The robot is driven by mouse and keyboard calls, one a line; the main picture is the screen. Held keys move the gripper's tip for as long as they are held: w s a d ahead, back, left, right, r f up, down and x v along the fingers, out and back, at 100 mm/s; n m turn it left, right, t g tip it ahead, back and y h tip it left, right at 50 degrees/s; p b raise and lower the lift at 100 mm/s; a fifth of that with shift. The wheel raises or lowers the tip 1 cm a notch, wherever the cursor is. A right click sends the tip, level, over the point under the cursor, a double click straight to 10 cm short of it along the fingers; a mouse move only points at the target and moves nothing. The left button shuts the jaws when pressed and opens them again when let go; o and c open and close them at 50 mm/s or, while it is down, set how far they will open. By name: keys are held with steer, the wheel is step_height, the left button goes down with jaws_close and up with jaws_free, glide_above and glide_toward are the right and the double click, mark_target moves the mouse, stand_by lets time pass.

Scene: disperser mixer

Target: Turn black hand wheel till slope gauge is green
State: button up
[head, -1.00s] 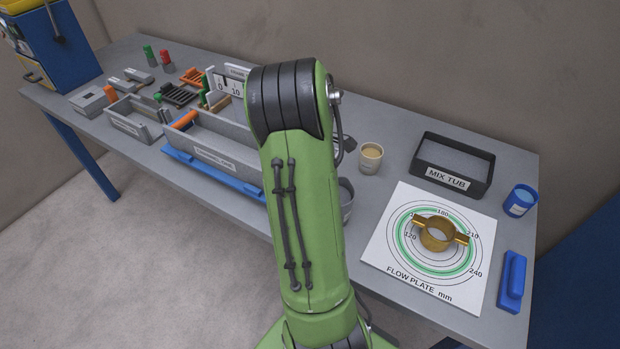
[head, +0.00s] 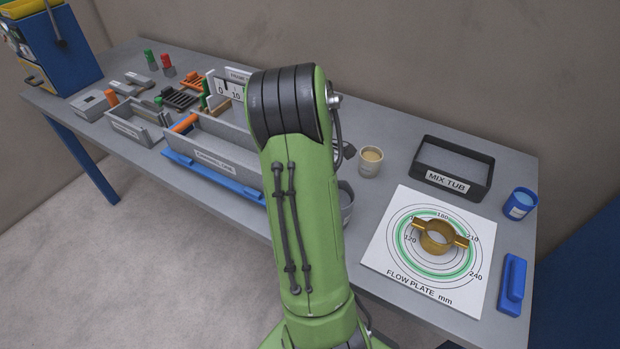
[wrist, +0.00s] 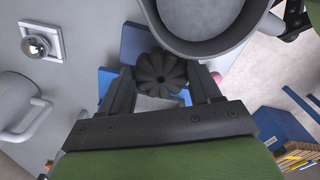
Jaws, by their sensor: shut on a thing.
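The black hand wheel (wrist: 160,75) shows in the wrist view as a dark fluted knob with a small centre hole. My gripper (wrist: 168,82) has one finger on each side of it and is shut on it. My arm hides the wheel and the gripper in the head view. I cannot make out a slope gauge with a green mark in either view. A white scale plate with 0 and 10 (head: 228,88) stands behind the grey channel (head: 215,150), partly hidden by my arm; I cannot tell whether it is the gauge.
A grey bucket (wrist: 205,45) sits close beside the wheel in the wrist view. On the right of the bench are a beige cup (head: 370,162), the mix tub (head: 480,190), the flow plate (head: 385,262) with a brass ring, and a blue cup (head: 519,204).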

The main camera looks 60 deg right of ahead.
steer(key=m, duration=0.3)
steer(key=shift+r+m, duration=0.1)
steer(key=shift+m, duration=0.2)
steer(key=m+p, duration=0.1)
steer(key=m, duration=0.2)
steer(key=shift+a+m, duration=0.1)
steer(key=shift+m, duration=0.3)
steer(key=m, duration=0.6)
steer(key=shift+p, duration=0.35)
steer(key=shift+w, duration=0.1)
steer(key=o, duration=1.1)
steer(key=shift+a, duration=0.1)
steer(key=shift+c, duration=0.2)
step_height(320, 180, up, 16)
steer(key=p, duration=0.3)
